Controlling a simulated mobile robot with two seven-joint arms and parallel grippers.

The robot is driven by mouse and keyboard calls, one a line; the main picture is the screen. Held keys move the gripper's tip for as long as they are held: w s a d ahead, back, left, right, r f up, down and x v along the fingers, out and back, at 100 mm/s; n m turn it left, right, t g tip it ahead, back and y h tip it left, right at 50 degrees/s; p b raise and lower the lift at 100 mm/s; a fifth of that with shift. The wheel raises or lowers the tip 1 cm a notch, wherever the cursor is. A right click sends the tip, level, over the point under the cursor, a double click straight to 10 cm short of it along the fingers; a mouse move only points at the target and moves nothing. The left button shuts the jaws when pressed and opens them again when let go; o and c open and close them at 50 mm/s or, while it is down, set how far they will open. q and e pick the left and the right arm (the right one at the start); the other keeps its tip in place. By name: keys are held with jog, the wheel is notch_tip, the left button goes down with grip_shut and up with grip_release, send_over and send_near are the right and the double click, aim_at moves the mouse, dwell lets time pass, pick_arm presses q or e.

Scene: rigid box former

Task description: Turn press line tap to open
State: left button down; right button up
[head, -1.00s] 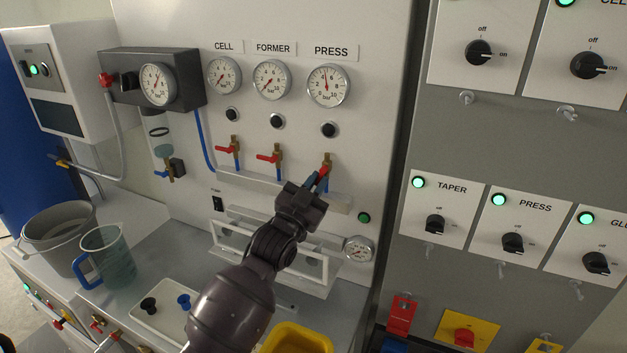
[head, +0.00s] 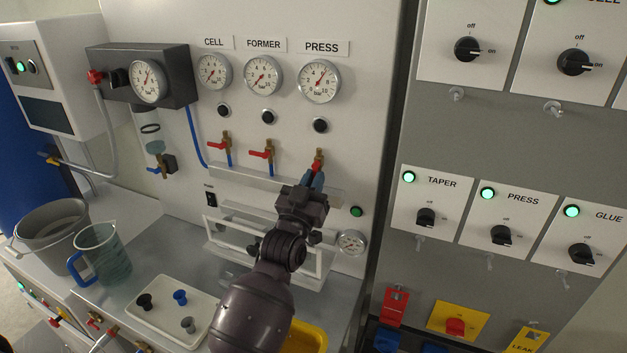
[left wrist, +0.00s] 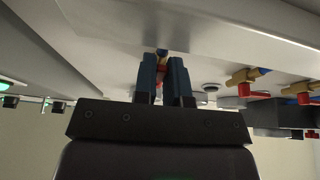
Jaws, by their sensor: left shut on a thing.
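The press line tap (head: 319,158) is a brass valve with a red handle, below the PRESS gauge (head: 319,81) on the white panel. My left gripper (head: 315,180) reaches up to it from below, shut on the red handle, which points roughly downward. In the left wrist view my left gripper's two blue fingers (left wrist: 163,80) stand on either side of the handle, of which only a little red shows between them. The fingers hide most of the handle and the pipe below. My right gripper is not in view.
The cell tap (head: 226,146) and the former tap (head: 267,152) stand to the left, their red handles pointing sideways to the left. A narrow ledge (head: 240,178) runs below the taps. A white frame (head: 325,262) stands behind my arm. A grey switch cabinet (head: 400,140) is to the right.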

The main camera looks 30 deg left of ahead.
pick_arm(q)
jog(key=c, duration=1.2)
grip_release()
jog(key=shift+m, duration=0.3)
